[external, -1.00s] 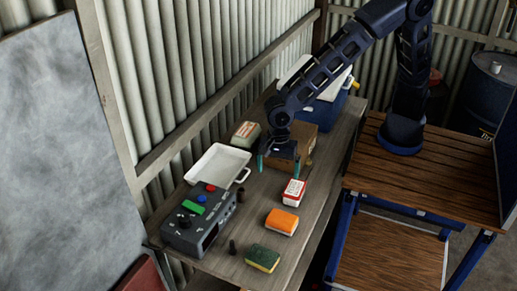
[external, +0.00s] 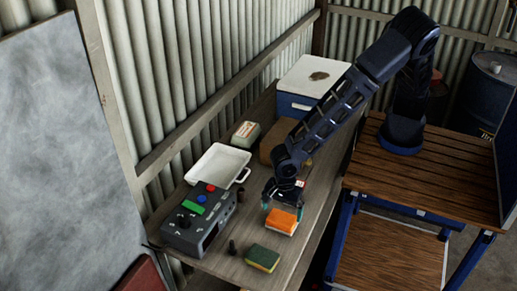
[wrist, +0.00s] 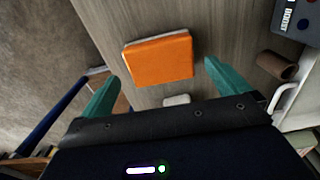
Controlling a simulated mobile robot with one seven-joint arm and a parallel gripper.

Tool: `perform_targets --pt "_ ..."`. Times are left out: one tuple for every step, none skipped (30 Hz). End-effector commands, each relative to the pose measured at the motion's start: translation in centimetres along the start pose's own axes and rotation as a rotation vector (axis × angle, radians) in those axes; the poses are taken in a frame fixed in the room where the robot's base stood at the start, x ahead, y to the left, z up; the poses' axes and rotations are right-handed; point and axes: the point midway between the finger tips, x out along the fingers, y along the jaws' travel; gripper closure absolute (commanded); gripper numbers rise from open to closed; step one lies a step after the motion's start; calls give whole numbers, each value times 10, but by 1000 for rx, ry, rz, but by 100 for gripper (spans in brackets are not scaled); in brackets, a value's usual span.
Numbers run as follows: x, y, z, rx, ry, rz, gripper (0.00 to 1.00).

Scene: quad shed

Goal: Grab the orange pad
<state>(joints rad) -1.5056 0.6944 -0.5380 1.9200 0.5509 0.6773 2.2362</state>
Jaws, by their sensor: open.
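The orange pad (external: 281,222) is a small block with an orange top and a pale lower layer, lying flat on the wooden bench. In the wrist view the orange pad (wrist: 159,59) lies just beyond the fingertips, roughly centred between them. My gripper (external: 283,211) is open and empty, above the pad's far side in the external view. Its two green fingers also show in the wrist view (wrist: 160,77), spread wider than the pad. I cannot tell whether a finger touches the pad.
A green and yellow sponge (external: 263,258) lies nearer the camera. A grey control box (external: 199,222) and a white tray (external: 216,164) are to the left. A red and white box (external: 298,184) is partly hidden behind my gripper. A blue and white cooler (external: 301,91) stands behind.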

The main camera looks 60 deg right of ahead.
Motion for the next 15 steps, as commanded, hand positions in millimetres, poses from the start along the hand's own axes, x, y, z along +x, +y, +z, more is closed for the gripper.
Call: perform_targets --pt "3 0 -1 0 1 0 0" --pt "5 0 -1 0 1 0 0" --pt "8 0 -2 -1 2 0 0" --pt "11 0 -2 -1 2 0 0" --pt "15 0 -3 -1 2 0 0" --pt "21 0 -3 0 2 0 0" --pt "25 0 -4 1 3 0 0" --pt "30 0 -4 1 3 1 0" --pt "35 0 -4 -1 2 0 0" --pt "39 0 -4 -2 2 0 0" --pt "43 0 -4 -2 1 0 0" --pt "46 0 -4 -1 1 0 0" --pt "48 0 -4 -1 0 0 0" --pt "49 0 -4 0 0 0 0" --pt "50 0 -4 0 -1 0 0"
